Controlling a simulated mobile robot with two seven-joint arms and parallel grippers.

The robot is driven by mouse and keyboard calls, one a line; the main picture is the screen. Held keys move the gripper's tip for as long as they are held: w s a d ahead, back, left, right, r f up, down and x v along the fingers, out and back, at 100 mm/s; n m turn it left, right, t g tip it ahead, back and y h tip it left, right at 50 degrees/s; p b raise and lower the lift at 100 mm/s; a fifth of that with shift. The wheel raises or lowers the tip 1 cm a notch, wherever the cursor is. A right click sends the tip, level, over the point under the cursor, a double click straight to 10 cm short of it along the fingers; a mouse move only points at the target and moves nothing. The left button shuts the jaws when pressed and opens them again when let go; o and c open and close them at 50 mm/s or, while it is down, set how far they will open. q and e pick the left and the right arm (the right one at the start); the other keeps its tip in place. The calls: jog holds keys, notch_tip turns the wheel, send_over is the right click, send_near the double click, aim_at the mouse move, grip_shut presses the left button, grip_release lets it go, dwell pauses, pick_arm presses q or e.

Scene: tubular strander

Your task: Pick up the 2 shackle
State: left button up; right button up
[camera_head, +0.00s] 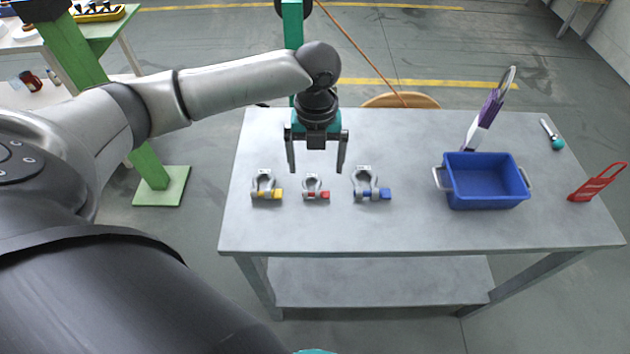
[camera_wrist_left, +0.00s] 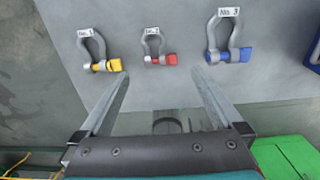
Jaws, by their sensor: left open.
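Three grey shackles lie in a row on the grey table (camera_head: 420,225). The number 2 shackle (camera_head: 315,188) is the middle and smallest one, with a red pin end; in the left wrist view (camera_wrist_left: 155,46) it lies ahead, between the lines of the two fingers. The shackle with the yellow pin (camera_head: 265,188), labelled 1, is on its left. The shackle with the blue pin (camera_head: 368,185), labelled 3, is on its right. My left gripper (camera_head: 317,170) is open and empty, pointing down above the table behind the number 2 shackle; it also shows in the left wrist view (camera_wrist_left: 162,85).
A blue bin (camera_head: 487,182) with grey handles stands on the right of the table. A purple and white item (camera_head: 483,122), a teal-ended tool (camera_head: 555,138) and a red lockout hasp (camera_head: 595,185) lie around it. The table front is clear.

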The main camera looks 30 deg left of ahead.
aim_at(316, 188)
pick_arm(q)
notch_tip(316, 188, down, 8)
jog(key=shift+r+b, duration=0.1)
jog(key=shift+b, duration=0.65)
jog(key=c, duration=1.5)
